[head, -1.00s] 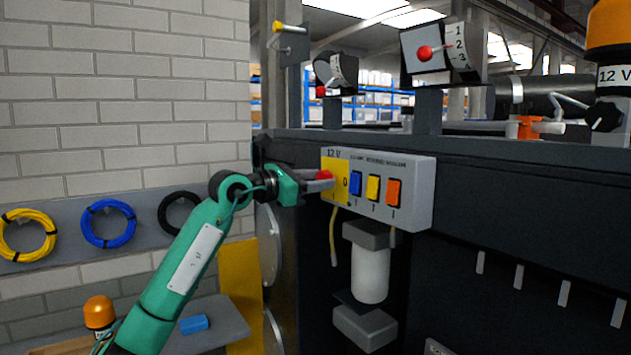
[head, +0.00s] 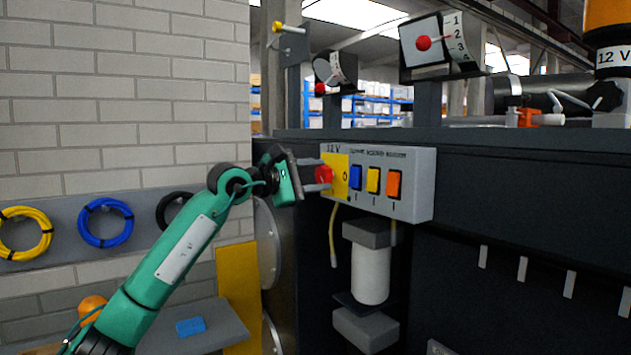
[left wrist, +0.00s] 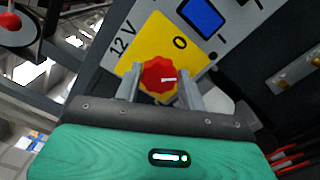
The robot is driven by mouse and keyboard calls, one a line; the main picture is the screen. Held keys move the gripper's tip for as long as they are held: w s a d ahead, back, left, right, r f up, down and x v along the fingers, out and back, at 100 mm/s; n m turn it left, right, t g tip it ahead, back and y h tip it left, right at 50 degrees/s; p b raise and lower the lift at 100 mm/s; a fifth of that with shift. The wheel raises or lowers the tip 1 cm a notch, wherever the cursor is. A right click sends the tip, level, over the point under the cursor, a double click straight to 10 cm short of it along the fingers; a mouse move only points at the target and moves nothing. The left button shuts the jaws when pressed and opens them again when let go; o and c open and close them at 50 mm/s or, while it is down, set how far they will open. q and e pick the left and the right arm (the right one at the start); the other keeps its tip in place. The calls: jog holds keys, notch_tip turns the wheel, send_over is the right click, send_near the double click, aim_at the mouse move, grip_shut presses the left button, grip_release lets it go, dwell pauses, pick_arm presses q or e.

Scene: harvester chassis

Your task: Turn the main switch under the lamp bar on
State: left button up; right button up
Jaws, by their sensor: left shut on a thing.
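The main switch is a red lobed knob (head: 324,174) on a yellow plate (head: 342,192) at the left end of a grey switch box (head: 418,190) marked 12 V. My left gripper (head: 320,178) reaches it from the left and is shut on the knob. In the left wrist view the red knob (left wrist: 158,73) sits between the two fingers (left wrist: 160,84). Its white pointer line lies toward picture right, while the 0 mark on the yellow plate (left wrist: 150,48) is up and right of the knob. My right gripper is not in view.
Blue (head: 356,177), yellow (head: 373,180) and orange (head: 393,185) rocker switches sit right of the knob. A white filter cylinder (head: 370,275) hangs below the box. Levers with red balls (head: 424,43) stand above. Cable coils (head: 106,223) hang on the left.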

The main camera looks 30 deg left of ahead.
pick_arm(q)
jog(key=m+b, duration=0.1)
jog(key=m, duration=0.4)
jog(key=shift+f, duration=0.2)
jog(key=shift+m, duration=1.7)
jog(key=o, duration=1)
jog(key=shift+c, duration=0.2)
jog(key=shift+b, duration=0.3)
